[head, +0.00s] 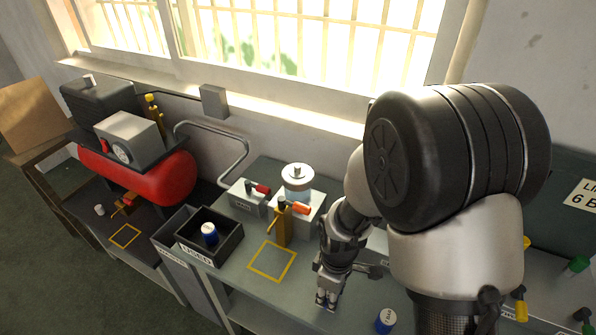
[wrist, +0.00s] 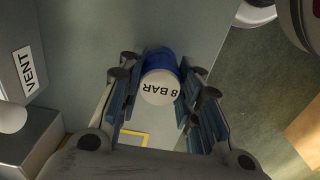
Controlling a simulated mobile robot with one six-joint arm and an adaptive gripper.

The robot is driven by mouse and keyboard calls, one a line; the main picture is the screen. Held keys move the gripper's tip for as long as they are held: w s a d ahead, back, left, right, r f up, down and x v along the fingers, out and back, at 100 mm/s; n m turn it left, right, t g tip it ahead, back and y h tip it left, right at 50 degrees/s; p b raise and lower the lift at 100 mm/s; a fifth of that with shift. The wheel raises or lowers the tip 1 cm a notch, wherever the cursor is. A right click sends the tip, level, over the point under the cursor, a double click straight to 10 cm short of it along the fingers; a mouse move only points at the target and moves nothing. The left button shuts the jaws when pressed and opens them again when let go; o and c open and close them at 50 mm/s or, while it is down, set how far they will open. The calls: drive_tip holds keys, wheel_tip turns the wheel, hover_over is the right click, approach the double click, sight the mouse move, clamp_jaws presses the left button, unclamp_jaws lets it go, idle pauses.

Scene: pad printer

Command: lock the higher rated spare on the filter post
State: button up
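A blue can with a white top lettered "8 BAR" (wrist: 158,88) sits between the fingers of my gripper (wrist: 164,72), which look closed against both its sides. In the head view my gripper (head: 327,300) is low over the bench, and its fingers hide the can there. Another blue can with a white lettered top (head: 386,320) stands apart to the right; its rating is too small to read. A clear bowl with a pale cap (head: 298,182) sits on a block behind. A brass fitting with an orange lever (head: 283,225) stands in front of that block; I cannot tell which part is the filter post.
A dark bin marked "USED" (head: 197,254) holds a blue can (head: 209,235). A box with a red lever (head: 246,197) is beside the bowl; a "VENT" label (wrist: 27,72) shows in the wrist view. A yellow square (head: 272,262) on the bench is empty. A red tank (head: 150,178) stands left.

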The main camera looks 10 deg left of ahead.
clamp_jaws()
drive_tip(key=shift+r+p, duration=2.9)
drive_tip(key=shift+r, duration=0.65)
